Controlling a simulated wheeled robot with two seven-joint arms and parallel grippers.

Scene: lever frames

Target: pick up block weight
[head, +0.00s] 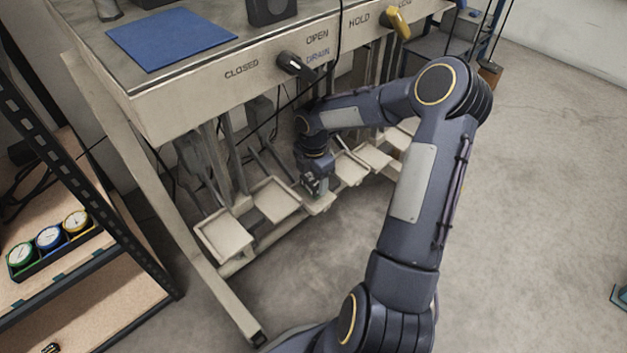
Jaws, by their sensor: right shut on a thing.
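My right arm comes in from the lower right and bends back under the lever frame's front. My right gripper (319,190) points down at one of the small pale trays (318,206) in the low row. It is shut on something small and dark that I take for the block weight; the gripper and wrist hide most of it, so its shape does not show. I cannot tell whether it touches the tray. My left gripper is not in view.
A blue mat (170,38) lies on top. Other trays (224,236) flank the gripper. A shelf with round gauges (48,237) stands left. The floor at right is mostly clear.

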